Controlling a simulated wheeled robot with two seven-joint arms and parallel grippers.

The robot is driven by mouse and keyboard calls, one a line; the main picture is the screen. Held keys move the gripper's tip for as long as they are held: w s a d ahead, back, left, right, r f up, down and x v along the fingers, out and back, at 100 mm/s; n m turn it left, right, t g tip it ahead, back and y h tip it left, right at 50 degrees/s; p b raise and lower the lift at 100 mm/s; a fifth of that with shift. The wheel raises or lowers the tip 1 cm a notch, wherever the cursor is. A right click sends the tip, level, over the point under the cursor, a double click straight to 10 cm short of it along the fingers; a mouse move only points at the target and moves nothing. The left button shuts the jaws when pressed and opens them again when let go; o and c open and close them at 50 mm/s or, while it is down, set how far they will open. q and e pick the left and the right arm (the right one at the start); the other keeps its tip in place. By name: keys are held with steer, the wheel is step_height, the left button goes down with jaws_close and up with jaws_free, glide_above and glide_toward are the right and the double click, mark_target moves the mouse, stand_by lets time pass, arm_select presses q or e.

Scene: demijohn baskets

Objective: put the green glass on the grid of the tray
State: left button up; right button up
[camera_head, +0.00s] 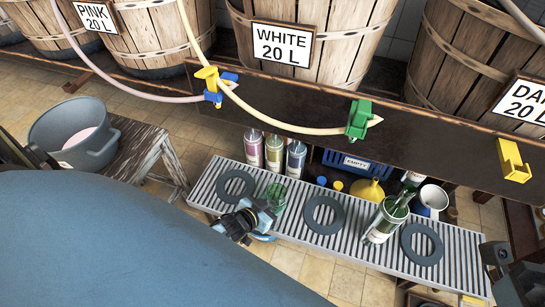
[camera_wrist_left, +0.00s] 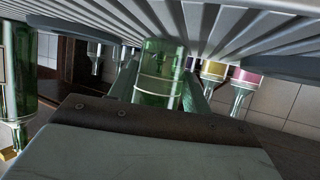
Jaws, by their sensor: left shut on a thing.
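The green glass (camera_head: 273,196) is clear green and looks upright over the left half of the tray. My left gripper (camera_head: 250,218) is shut on the glass from the near side. In the left wrist view, the glass (camera_wrist_left: 160,75) sits between the two fingers, close to the grid bars (camera_wrist_left: 225,28). I cannot tell whether it touches them. The long tray (camera_head: 345,248) has a pale ribbed grid. Dark parts of my right gripper (camera_head: 510,270) show at the right edge; its jaws are unclear.
Dark rings (camera_head: 236,187), (camera_head: 324,215) and (camera_head: 421,244) lie on the tray. A green bottle (camera_head: 382,222) stands between the second and third. Several bottles (camera_head: 274,152) stand behind the tray. A dark beam (camera_head: 300,100) with hose clips runs above. Bare grid shows between the rings.

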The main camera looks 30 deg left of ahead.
arm_select(q)
steer(key=shift+f, duration=0.15)
steer(key=o, duration=1.1)
